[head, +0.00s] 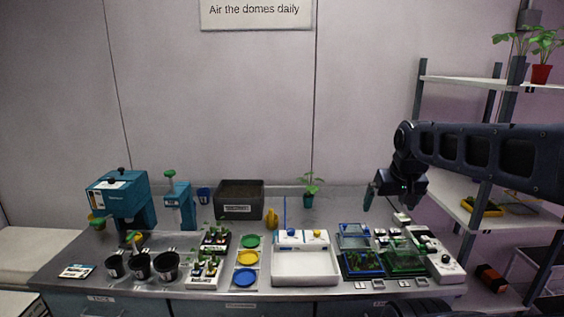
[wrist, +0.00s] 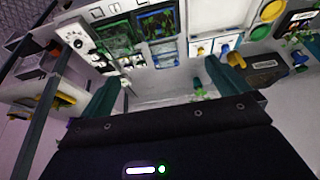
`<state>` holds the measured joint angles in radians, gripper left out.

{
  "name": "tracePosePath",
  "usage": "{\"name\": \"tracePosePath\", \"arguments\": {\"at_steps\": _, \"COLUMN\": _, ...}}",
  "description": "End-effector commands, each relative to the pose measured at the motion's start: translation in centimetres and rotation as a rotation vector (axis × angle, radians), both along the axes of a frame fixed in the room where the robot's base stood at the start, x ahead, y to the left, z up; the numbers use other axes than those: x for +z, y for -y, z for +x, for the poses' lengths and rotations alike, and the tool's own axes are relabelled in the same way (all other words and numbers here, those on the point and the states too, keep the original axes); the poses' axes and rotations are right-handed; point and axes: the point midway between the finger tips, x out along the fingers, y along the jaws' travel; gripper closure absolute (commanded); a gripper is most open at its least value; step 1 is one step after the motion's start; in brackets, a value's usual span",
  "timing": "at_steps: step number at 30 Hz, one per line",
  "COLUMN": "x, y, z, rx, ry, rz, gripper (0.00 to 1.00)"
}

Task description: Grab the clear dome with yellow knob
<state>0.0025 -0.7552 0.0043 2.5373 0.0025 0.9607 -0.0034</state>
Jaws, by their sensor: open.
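I cannot make out a clear dome with a yellow knob in either view. Low clear-looking covers with a blue rim (head: 362,263) and a green rim (head: 404,262) stand at the right of the bench, and they also show at the top of the wrist view. A yellow knob (head: 317,233) and a blue knob (head: 291,232) sit on the back ledge of a white basin (head: 304,281). My gripper (head: 386,199) is open and empty, above the back right of the bench. Its two teal fingers stand apart in the wrist view (wrist: 165,75).
Green, yellow (head: 246,258) and blue discs lie left of the basin. A dark planter box (head: 239,214), a yellow object (head: 271,218) and a seedling (head: 311,187) stand at the back. Black pots (head: 140,266) and teal machines (head: 121,199) are left. A shelf rack (head: 462,80) rises at right.

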Motion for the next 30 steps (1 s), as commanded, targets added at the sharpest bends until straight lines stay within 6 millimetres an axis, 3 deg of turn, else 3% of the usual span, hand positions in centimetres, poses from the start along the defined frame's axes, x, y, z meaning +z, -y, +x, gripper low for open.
{"name": "tracePosePath", "arguments": {"at_steps": 22, "x": 0.0, "y": 0.1, "z": 0.1, "rx": -0.004, "ry": 0.001, "rz": 0.002, "gripper": 0.00}}
{"name": "tracePosePath", "arguments": {"at_steps": 26, "x": 0.7, "y": 1.0, "z": 1.8, "rx": -0.038, "ry": -0.006, "rz": 0.040, "gripper": 0.00}}
{"name": "tracePosePath", "arguments": {"at_steps": 30, "x": 1.6, "y": 3.1, "z": 5.1, "rx": -0.108, "ry": -0.016, "rz": 0.103, "gripper": 0.00}}
